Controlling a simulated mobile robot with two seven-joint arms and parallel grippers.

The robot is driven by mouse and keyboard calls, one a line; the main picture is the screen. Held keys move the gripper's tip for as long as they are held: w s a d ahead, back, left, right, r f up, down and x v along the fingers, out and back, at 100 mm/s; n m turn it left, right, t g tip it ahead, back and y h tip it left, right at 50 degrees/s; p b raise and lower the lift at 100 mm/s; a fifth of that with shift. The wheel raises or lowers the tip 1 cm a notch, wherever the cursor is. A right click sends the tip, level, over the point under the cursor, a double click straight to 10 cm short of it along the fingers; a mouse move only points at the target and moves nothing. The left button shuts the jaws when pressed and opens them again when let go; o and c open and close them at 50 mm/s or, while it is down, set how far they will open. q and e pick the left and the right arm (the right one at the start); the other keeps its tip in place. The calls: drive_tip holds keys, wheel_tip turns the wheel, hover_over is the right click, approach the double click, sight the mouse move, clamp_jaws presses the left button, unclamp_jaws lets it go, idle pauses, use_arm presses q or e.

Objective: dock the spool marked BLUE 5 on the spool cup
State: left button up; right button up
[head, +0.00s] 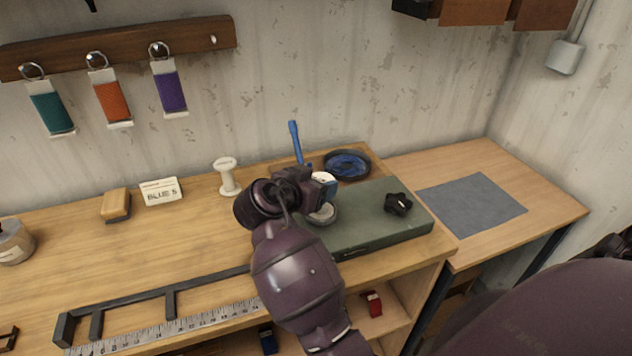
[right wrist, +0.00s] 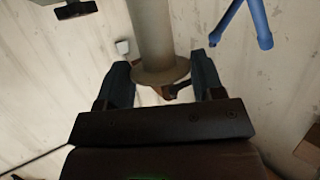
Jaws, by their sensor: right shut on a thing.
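My right gripper (head: 326,186) is over the green base (head: 375,222) on the bench. It is shut on a pale spool (head: 322,177), partly hidden by the gripper. In the right wrist view the spool (right wrist: 152,35) shows a plain shaft and a round flange between the fingers (right wrist: 163,82). I see no marking on it. Just below the gripper, a pale round cup (head: 322,214) sits on the green base, partly hidden by my arm; I cannot tell whether the spool touches it. A card (head: 160,191) reading BLUE 5 stands at the back left. My left gripper is not in view.
A white spool (head: 227,176) stands left of the gripper. A blue rod (head: 296,142) and a dark dish with blue inside (head: 347,164) are behind it. A black knob (head: 398,204) is on the base's right. A ruler (head: 170,329) and black frame (head: 140,301) lie in front.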

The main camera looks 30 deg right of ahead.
drive_tip(key=shift+f, duration=0.25)
drive_tip(key=o, duration=0.6)
